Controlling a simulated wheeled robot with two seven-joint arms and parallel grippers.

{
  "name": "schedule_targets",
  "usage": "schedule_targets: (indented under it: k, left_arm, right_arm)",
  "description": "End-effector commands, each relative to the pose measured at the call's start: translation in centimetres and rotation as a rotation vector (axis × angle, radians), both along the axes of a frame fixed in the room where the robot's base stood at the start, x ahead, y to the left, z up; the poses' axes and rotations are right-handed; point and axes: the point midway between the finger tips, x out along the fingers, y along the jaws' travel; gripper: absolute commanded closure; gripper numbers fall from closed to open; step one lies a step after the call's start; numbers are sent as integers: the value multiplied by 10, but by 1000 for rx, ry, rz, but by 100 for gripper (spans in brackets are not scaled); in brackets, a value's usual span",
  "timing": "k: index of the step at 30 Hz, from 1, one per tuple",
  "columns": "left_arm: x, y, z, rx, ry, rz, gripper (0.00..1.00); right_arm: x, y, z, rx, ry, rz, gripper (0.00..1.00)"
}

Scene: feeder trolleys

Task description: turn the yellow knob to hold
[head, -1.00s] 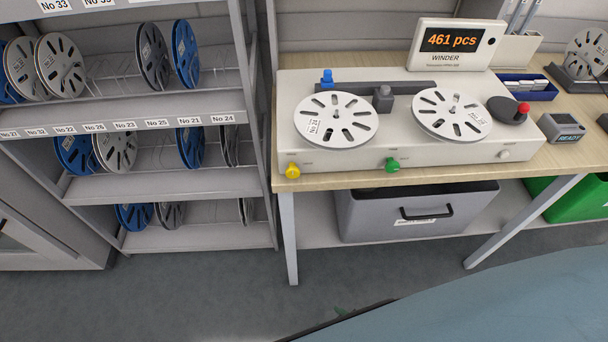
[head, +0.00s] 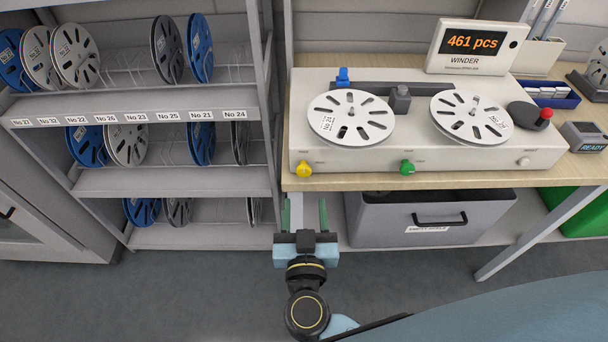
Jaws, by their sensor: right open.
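The yellow knob (head: 304,169) sits at the left end of the front face of the white winder (head: 460,160), on the wooden bench. The label near it is too small to read. My right gripper (head: 308,205) is open and empty, its two green-lined fingers pointing away from me. In the picture it is just below the yellow knob and the bench's front edge, apart from the knob. A green knob (head: 407,167) is farther right on the same face. My left gripper is not in view.
A shelf rack (head: 170,183) with blue, white and dark reels stands left of the bench. A grey bin (head: 372,222) is under the bench, right of my gripper. A bench leg (head: 535,235) slants at the right. The floor in front is clear.

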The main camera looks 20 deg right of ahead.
Motion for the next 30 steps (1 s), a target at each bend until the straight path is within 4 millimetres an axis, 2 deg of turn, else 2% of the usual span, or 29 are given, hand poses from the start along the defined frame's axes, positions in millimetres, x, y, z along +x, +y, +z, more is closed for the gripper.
schedule_targets:
  k: [1, 6, 12, 18, 26, 30]
  left_arm:
    - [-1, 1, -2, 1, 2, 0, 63]
    - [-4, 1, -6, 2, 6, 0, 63]
    - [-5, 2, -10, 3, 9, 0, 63]
    - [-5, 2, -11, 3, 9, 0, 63]
    - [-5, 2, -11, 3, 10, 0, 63]
    - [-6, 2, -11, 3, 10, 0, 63]
  right_arm:
    - [12, -3, 1, -1, -5, 0, 49]
    - [47, -13, 0, -2, -5, 1, 49]
    - [75, -22, 0, -2, -3, 1, 49]
    - [86, -24, 0, -1, -1, 2, 49]
    - [86, -25, 0, 0, -1, 1, 49]
    - [86, -25, 0, 0, -1, 1, 67]
